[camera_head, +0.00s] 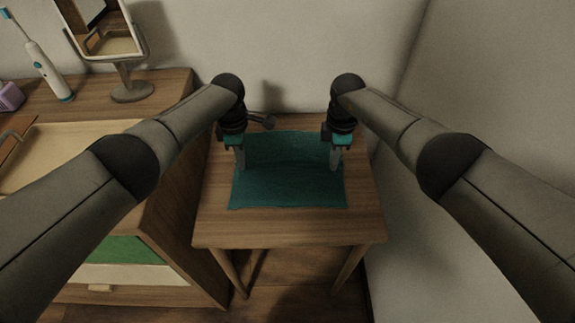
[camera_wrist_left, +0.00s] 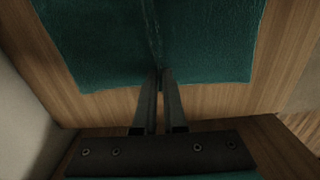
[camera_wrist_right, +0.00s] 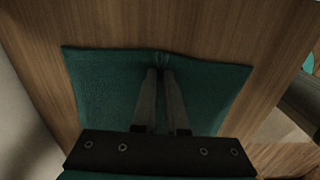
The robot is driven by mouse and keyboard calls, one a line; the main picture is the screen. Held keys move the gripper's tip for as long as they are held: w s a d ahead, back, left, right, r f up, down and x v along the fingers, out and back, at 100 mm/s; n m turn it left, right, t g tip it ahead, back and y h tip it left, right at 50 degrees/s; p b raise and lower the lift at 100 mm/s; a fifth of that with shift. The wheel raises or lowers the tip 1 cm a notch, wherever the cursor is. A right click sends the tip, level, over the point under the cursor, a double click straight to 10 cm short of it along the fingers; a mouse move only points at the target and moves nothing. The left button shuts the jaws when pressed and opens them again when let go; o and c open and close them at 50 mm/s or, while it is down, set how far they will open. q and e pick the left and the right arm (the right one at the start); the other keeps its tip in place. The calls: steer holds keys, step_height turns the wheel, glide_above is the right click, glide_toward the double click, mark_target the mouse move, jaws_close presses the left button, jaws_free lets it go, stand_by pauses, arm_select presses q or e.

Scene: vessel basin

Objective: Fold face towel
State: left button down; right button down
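A teal face towel (camera_head: 288,178) lies spread out on a small wooden table. It also shows in the left wrist view (camera_wrist_left: 105,45) and the right wrist view (camera_wrist_right: 105,90). My left gripper (camera_head: 241,166) is at the towel's left edge. In the left wrist view its fingers (camera_wrist_left: 160,76) are close together on the edge, and a crease runs away from the tips. My right gripper (camera_head: 337,166) is at the towel's right edge. In the right wrist view its fingers (camera_wrist_right: 161,72) are nearly together, and the edge is puckered at the tips.
The small table (camera_head: 290,228) has bare wood in front of the towel. A wooden cabinet (camera_head: 175,200) stands close on the left, with a mirror (camera_head: 130,85) and an electric toothbrush (camera_head: 48,72) on top. A wall (camera_head: 480,90) stands close on the right.

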arm_select(q)
steer(key=shift+a+r, duration=0.1)
steer(key=shift+r, duration=0.05)
arm_select(e)
steer(key=shift+r, duration=0.15)
stand_by(0.6)
